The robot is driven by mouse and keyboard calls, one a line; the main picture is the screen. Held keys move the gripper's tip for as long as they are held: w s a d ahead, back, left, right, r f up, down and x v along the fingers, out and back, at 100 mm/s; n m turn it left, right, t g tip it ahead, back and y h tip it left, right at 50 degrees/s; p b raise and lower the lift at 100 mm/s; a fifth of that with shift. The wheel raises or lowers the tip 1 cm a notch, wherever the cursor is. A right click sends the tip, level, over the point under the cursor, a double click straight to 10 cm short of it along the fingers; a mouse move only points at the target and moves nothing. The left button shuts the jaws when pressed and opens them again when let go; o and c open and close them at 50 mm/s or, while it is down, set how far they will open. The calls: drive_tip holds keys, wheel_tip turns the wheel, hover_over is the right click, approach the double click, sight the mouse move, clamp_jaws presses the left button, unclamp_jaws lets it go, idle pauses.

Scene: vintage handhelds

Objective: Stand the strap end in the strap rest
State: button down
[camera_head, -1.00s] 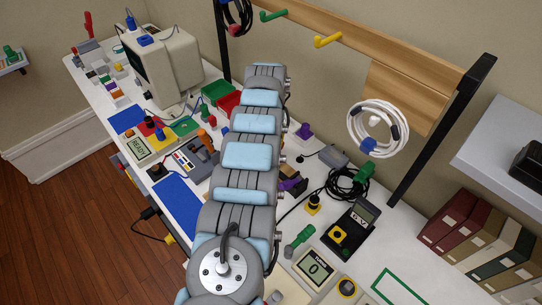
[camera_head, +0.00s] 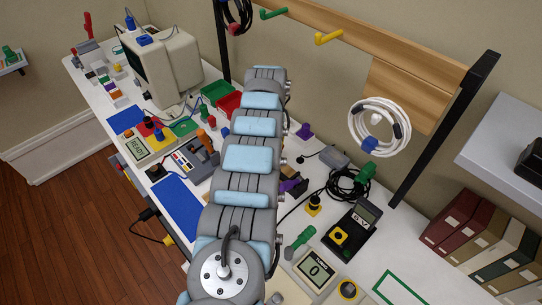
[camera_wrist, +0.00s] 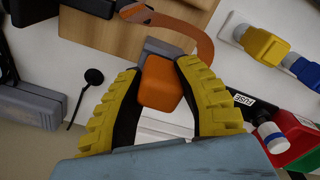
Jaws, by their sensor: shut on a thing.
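In the wrist view, my gripper (camera_wrist: 160,98) has its two yellow ribbed fingers closed on the sides of an orange block (camera_wrist: 160,82), which looks like the strap end. A flat, curved orange strip (camera_wrist: 172,25) shows beyond it; whether it joins the block is hidden. A grey piece (camera_wrist: 165,47) lies just behind the block, and I cannot tell whether they touch. I cannot pick out the strap rest with certainty. In the head view my arm covers the middle of the bench, and my gripper cannot be made out.
Near my fingers in the wrist view are a yellow plug (camera_wrist: 264,48), a blue plug (camera_wrist: 301,69) and a black FUSE-labelled part (camera_wrist: 238,105). A grey device (camera_wrist: 28,106) is at left. In the head view, a black meter (camera_head: 347,236) stands right of my arm.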

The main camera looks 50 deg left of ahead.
drive_tip(key=shift+f+b, duration=0.35)
drive_tip(key=c, duration=0.7)
unclamp_jaws()
drive_tip(key=c, duration=0.3)
drive_tip(key=shift+r+p, duration=3)
drive_tip(key=shift+r, duration=0.55)
